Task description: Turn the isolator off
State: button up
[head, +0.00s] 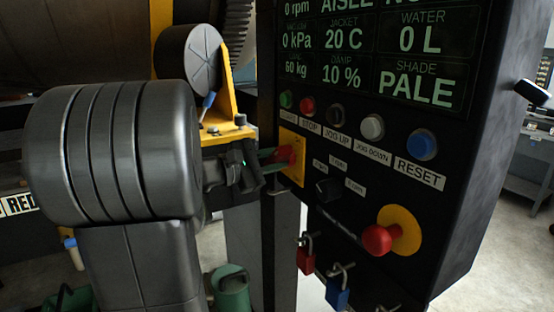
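The isolator appears as a red handle (286,155) on a yellow plate (299,171) at the left edge of the black control panel. Its label is not readable. My gripper (275,160) is right at the handle, reaching in from the left. Its green-tipped fingers lie one above the other with a gap between them, and the red handle shows at their tips. Whether the fingers press on the handle cannot be told. My arm hides the area to the left of the plate.
The panel has a row of buttons, including a blue reset button (422,145), below a display (370,50). A red mushroom button (378,239) juts out lower right. A red padlock (306,256) and a blue padlock (338,290) hang below. A yellow bracket (228,133) stands close above my wrist.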

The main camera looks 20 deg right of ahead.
grip_shut()
jog(key=shift+f+m+b, duration=0.2)
jog(key=shift+m+b, duration=0.1)
jog(key=shift+b, duration=0.45)
jog(key=m+b, duration=0.1)
jog(key=b, duration=0.2)
jog(key=shift+f+m+b, duration=0.2)
jog(key=shift+m+b, duration=0.2)
jog(key=m+b, duration=0.5)
jog(key=b, duration=0.4)
jog(key=m+b, duration=0.5)
jog(key=b, duration=0.2)
jog(key=shift+m+b, duration=0.3)
jog(key=shift+b, duration=0.05)
jog(key=m+b, duration=0.4)
jog(key=b, duration=0.1)
jog(key=shift+r+m, duration=0.35)
jog(key=shift+m, duration=0.05)
jog(key=shift+r, duration=0.1)
